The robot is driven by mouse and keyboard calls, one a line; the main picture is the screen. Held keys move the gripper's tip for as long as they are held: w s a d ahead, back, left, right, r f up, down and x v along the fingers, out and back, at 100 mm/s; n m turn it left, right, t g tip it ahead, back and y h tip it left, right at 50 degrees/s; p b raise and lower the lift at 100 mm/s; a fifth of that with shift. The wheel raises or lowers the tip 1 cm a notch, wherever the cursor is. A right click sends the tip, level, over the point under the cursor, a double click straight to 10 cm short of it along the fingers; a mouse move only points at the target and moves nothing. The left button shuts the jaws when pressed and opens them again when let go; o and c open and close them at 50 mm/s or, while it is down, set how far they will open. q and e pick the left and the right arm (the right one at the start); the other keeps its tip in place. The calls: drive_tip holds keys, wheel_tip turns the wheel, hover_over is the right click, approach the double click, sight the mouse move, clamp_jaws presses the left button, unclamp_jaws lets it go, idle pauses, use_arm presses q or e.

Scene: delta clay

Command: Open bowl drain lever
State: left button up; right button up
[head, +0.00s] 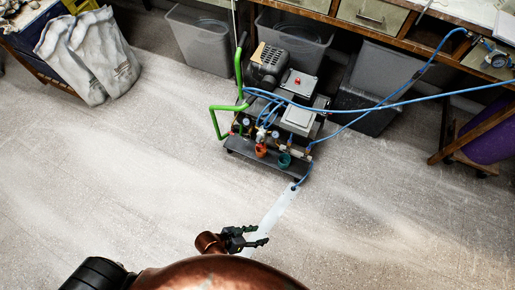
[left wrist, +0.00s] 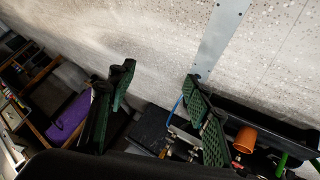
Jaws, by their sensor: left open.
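A wheeled cart (head: 240,146) with pneumatic gear stands at the centre of the head view. Low on its near side are an orange-red bowl-like part (head: 261,151) and a teal one (head: 284,160). The orange part also shows in the left wrist view (left wrist: 245,139), at lower right. I cannot make out the drain lever; it is too small or hidden. My left gripper (head: 264,236) is in front of the cart, apart from it. In the left wrist view the gripper (left wrist: 158,76) has its green-padded fingers wide apart with nothing between them. My right gripper is not in view.
Blue hoses (head: 385,103) run from the cart to the right. Green handle bars (head: 225,108) rise on its left. Grey bins (head: 201,42) stand behind under a bench (head: 335,17). White sacks (head: 92,58) lean at upper left.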

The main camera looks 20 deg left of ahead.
use_arm(q)
drive_tip(key=w+d+f+t+h+b, duration=0.1)
drive_tip(key=w+d+f+t, duration=0.25)
drive_tip(key=w, duration=0.55)
drive_tip(key=n+t+y+b, duration=0.3)
drive_tip(key=t+y+b, duration=0.1)
drive_tip(key=t+y, duration=0.4)
approach(260, 146)
drive_tip(key=f, duration=0.1)
drive_tip(key=w+b, duration=0.2)
drive_tip(key=w, duration=0.5)
drive_tip(key=shift+w+t+b, duration=0.3)
drive_tip(key=shift+w+t, duration=0.05)
drive_tip(key=shift+w, duration=0.05)
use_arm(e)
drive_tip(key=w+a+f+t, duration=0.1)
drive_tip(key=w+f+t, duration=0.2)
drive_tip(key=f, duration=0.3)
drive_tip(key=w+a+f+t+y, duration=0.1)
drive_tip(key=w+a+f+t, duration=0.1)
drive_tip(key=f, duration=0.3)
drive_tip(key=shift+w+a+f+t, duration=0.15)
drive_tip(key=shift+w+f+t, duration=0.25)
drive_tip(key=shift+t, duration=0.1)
use_arm(q)
drive_tip(key=shift+r, duration=0.15)
drive_tip(key=shift+c, duration=0.5)
drive_tip(key=c, duration=1)
